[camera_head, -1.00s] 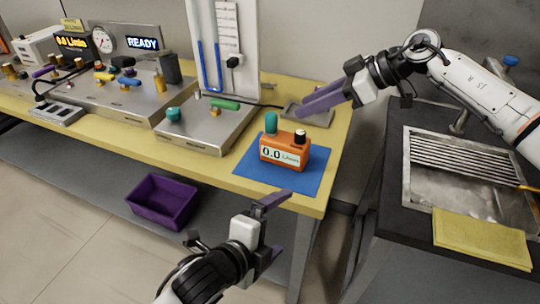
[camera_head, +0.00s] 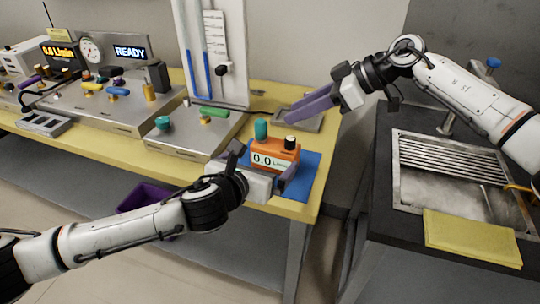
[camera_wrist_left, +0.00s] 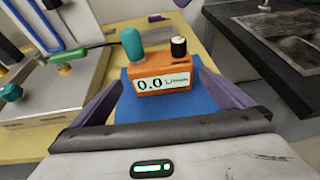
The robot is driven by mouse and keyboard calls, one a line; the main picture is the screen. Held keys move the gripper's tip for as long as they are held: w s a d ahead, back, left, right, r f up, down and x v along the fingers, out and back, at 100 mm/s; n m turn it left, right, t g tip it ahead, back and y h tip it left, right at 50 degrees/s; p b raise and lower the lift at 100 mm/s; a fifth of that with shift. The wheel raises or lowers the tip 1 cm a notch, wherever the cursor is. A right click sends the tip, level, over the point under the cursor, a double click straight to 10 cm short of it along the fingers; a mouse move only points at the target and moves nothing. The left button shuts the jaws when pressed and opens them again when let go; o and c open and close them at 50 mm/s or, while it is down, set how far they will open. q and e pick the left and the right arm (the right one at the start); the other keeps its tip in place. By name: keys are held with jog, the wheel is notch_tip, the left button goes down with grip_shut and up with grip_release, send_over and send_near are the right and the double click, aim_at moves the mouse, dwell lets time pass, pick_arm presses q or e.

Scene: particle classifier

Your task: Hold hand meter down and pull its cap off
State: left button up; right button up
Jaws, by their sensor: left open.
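The hand meter (camera_head: 275,150) is an orange box with a display reading 0.0, upright on a blue mat (camera_head: 304,184). The meter (camera_wrist_left: 163,79), teal cap (camera_wrist_left: 132,46) and knob (camera_wrist_left: 179,48) also show in the left wrist view. My left gripper (camera_head: 262,164) is open, its purple fingers on either side of the meter's near part, apparently not closed on it. My right gripper (camera_head: 289,112) is above and behind the meter, away from it; its finger gap is unclear.
Steel panels with valves (camera_head: 187,133) and a tube board (camera_head: 212,60) stand left of the meter on the yellow table (camera_head: 85,127). A grey tray (camera_head: 300,118) lies behind it. A purple bin (camera_head: 138,197) is below, partly hidden by my left arm. A sink (camera_head: 450,170) is at right.

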aim_at(275, 152)
pick_arm(q)
jog(key=x, duration=0.8)
jog(key=shift+w+d, duration=0.15)
jog(key=shift+w, duration=0.05)
jog(key=shift+f, duration=0.1)
jog(key=c, duration=1.3)
jog(key=o, duration=1.3)
